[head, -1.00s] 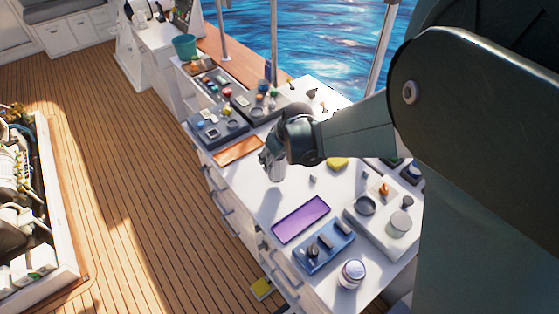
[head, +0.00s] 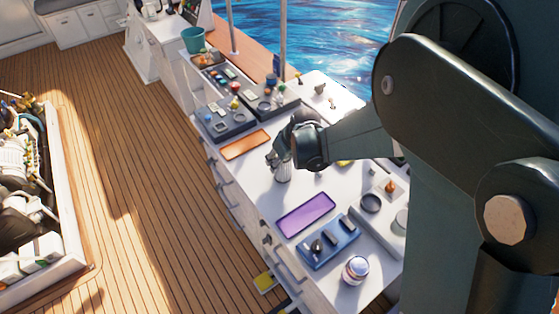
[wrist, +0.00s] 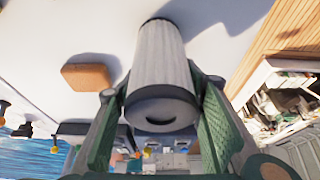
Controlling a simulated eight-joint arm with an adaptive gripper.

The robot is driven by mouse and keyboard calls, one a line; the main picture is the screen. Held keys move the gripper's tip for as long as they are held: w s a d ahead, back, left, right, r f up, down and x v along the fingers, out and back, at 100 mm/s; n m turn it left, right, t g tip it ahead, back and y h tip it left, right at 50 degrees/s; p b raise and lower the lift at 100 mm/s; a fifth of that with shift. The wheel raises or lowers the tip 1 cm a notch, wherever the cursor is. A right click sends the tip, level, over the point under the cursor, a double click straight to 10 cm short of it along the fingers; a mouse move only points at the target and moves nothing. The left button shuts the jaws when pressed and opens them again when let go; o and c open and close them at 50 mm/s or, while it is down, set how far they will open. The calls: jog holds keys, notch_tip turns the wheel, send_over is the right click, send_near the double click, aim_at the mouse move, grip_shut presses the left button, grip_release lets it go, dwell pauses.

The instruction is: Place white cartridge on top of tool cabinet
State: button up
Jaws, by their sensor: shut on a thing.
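The white cartridge (wrist: 160,60) is a pale, ribbed cylinder. In the wrist view it sits between the two green-padded fingers of my gripper (wrist: 163,100), which is shut on it. In the head view my gripper (head: 279,158) points down over the tool cabinet, and the cartridge (head: 283,174) shows below it, roughly upright. The tool cabinet (head: 325,183) is white with drawers along its front and a white top. The cartridge's far end is at or just above this top, with a shadow beside it. I cannot tell whether it touches.
A purple tray (head: 306,214), a blue tool tray (head: 330,241) and a jar (head: 355,270) stand nearer on the top. An orange tray (head: 246,144) and dark parts trays (head: 219,122) lie farther back. A brown block (wrist: 87,77) is near the cartridge. The open engine hatch (head: 75,218) is left.

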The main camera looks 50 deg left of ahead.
jog(key=o, duration=0.9)
jog(key=shift+r, duration=0.1)
jog(key=shift+v, duration=5.95)
